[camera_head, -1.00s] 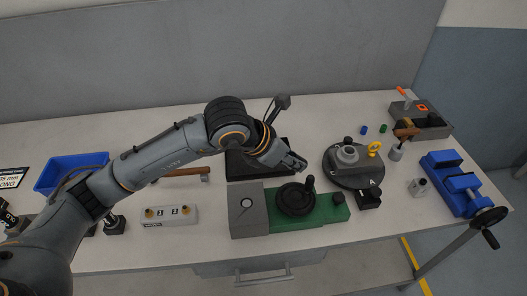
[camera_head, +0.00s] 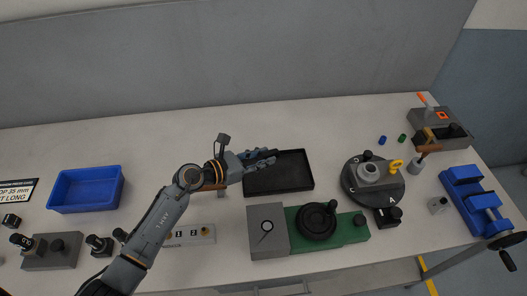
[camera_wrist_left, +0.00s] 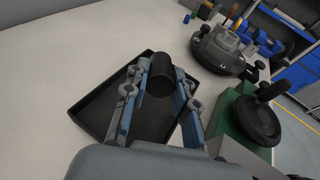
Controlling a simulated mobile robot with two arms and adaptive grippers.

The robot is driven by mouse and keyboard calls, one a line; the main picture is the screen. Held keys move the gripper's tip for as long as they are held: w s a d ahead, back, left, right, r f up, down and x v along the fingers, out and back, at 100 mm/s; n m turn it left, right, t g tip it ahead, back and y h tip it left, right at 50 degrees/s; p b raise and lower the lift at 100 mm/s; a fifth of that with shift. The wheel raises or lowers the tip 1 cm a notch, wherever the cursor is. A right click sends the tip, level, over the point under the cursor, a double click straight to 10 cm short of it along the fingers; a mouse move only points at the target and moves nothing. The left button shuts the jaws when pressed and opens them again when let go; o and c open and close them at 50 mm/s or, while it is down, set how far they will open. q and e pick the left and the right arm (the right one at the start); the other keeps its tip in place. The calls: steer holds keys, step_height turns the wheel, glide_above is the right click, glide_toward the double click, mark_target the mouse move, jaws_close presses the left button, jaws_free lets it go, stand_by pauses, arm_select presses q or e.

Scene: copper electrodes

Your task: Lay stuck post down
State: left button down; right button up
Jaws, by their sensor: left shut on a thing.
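My left gripper (camera_head: 264,157) is over the left back part of a black tray (camera_head: 296,184) in the head view. In the left wrist view, the gripper (camera_wrist_left: 160,92) is shut on a dark cylindrical post (camera_wrist_left: 160,78). The post sits between the two blue-grey fingers, above the black tray (camera_wrist_left: 92,112). Its far end and its exact height over the tray cannot be told. My right gripper is not in view.
A green-and-grey device with a black handwheel (camera_head: 317,222) stands just in front of the tray. A round dark turntable (camera_head: 390,187) is to its right, then a blue vise (camera_head: 463,190). A blue bin (camera_head: 87,208) stands at left. The table behind the tray is clear.

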arm_select(q)
steer(key=shift+r, duration=0.1)
steer(key=shift+f, duration=0.2)
steer(key=shift+f+b, duration=0.7)
steer(key=b, duration=0.5)
glide_above(262, 181)
step_height(262, 181, down, 5)
steer(key=shift+r, duration=0.1)
steer(key=shift+f+b, duration=0.3)
steer(key=shift+f, duration=0.4)
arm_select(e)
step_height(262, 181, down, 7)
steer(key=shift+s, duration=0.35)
arm_select(q)
steer(key=shift+f+b, duration=0.3)
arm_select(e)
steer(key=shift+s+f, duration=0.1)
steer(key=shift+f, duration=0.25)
arm_select(q)
steer(key=c, duration=1)
jaws_free()
steer(key=shift+o, duration=0.4)
